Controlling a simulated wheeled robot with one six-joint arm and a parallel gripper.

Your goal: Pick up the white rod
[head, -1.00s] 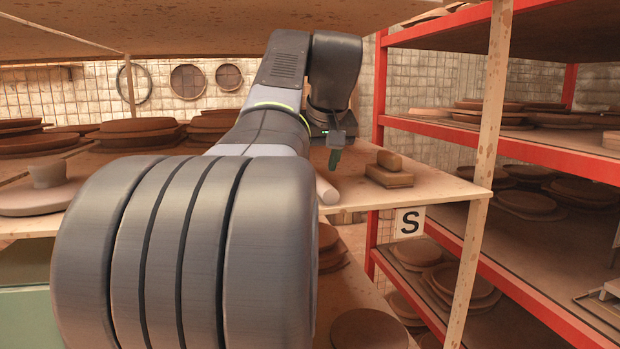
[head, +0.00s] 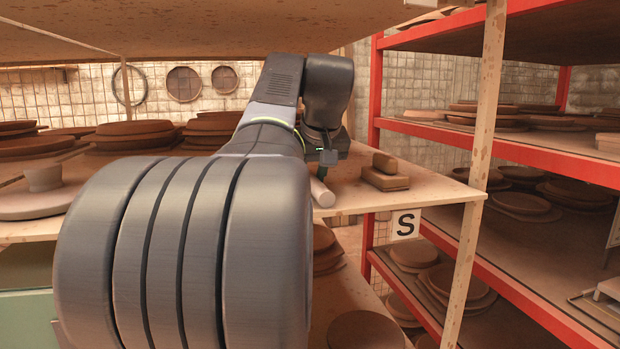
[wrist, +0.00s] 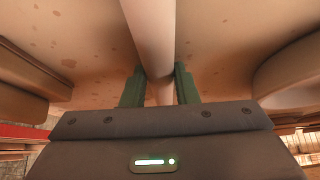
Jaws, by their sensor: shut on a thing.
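The white rod (head: 322,193) lies on the wooden shelf at its front edge in the head view, with its near end showing beside my arm. In the wrist view the rod (wrist: 152,35) runs from the top of the picture down between the two green fingers. My gripper (wrist: 160,80) is shut on the rod, one finger on each side. In the head view my gripper (head: 325,168) is low over the shelf, and my arm hides the far part of the rod. I cannot tell whether the rod is clear of the shelf.
Two stacked brown blocks (head: 385,178) lie just right of the rod. The wooden shelf (head: 430,190) has a post (head: 475,180) at its right corner. Round clay plates (head: 135,135) stand to the left. A red rack (head: 540,148) is on the right, and a board hangs overhead.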

